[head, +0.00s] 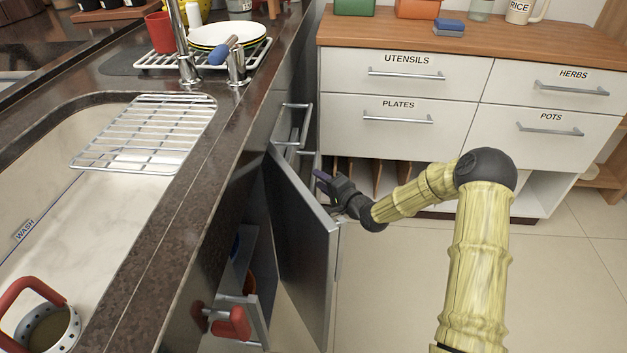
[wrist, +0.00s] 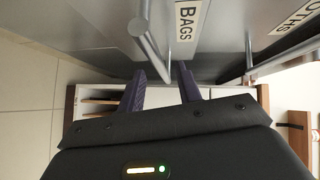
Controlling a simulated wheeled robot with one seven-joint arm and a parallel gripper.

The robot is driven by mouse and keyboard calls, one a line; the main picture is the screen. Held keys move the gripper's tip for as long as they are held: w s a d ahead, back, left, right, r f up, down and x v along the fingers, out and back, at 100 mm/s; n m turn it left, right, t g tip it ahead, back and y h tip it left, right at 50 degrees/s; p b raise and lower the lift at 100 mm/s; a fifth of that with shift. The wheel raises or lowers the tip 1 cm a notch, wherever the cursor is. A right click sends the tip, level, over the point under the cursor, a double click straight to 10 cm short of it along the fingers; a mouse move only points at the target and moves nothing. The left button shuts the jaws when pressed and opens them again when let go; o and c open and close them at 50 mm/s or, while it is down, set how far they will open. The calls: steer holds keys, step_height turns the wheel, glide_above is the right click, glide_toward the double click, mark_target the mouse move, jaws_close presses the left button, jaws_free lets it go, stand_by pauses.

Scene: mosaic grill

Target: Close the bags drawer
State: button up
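In the wrist view the BAGS label (wrist: 186,22) is on a grey front at the top, with a metal bar handle (wrist: 149,42) beside it. My gripper (wrist: 163,78) has its two purple fingers spread apart below the label, and the handle's lower end shows near the gap between them. I cannot tell whether they touch the handle. In the head view my gripper (head: 325,180) is beside the top of pulled-out grey fronts under the sink counter. Open drawers with metal rails (head: 292,128) stick out there. The BAGS label is not visible in that view.
A large grey panel (head: 302,245) stands out from the counter, left of my gripper. A lower open unit with a red handle (head: 232,324) is nearer. A white cabinet (head: 405,85) stands behind. Another label (wrist: 297,20) and handle (wrist: 250,58) are right of BAGS. Floor is clear at right.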

mark_target(313, 176)
steer(key=b+x, duration=0.1)
steer(key=x, duration=0.3)
jaws_close()
